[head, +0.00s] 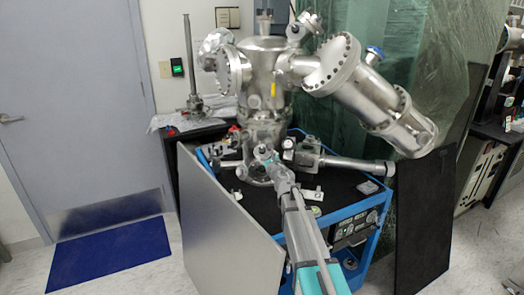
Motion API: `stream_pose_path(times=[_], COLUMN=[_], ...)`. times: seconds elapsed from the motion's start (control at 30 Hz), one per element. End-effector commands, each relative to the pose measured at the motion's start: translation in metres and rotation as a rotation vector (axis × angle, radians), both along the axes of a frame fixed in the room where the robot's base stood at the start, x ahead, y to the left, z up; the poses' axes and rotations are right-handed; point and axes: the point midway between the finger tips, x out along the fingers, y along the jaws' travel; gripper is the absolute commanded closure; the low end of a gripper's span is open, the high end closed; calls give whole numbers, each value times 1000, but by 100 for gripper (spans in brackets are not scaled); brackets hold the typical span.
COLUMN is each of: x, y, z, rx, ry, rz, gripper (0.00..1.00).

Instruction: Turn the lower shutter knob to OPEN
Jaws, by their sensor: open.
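A steel vacuum chamber (262,75) stands on a blue-framed cart (372,210). My arm reaches up from the bottom of the head view, and my gripper (266,157) is at the lower front of the chamber. It is open, but its fingers are very small here and blend with the metal behind them. The lower shutter knob cannot be told apart from the small fittings around the gripper. No OPEN marking can be read. Whether the fingers touch or surround a knob cannot be told.
A large angled steel flange tube (375,95) juts out at upper right. A grey panel (225,225) leans at the cart's left, and a black panel (425,220) stands at its right. Open floor and a blue mat (110,256) lie at left.

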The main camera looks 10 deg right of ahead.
Motion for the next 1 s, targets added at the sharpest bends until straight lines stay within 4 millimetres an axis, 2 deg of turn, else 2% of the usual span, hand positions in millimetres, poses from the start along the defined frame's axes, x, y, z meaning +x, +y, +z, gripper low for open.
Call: stream_pose_path(times=[0.03, 0.1, 0.4, 0.87, 1.0], x=[12, 22, 52, 58, 58], y=[2, 4, 9, 10, 10], z=[0, 0, 0, 0, 0], rx=[0, 0, 0, 0, 0], ry=[0, 0, 0, 0, 0], rz=[1, 1, -1, -1, -1], gripper=[24, 24, 24, 24, 48])
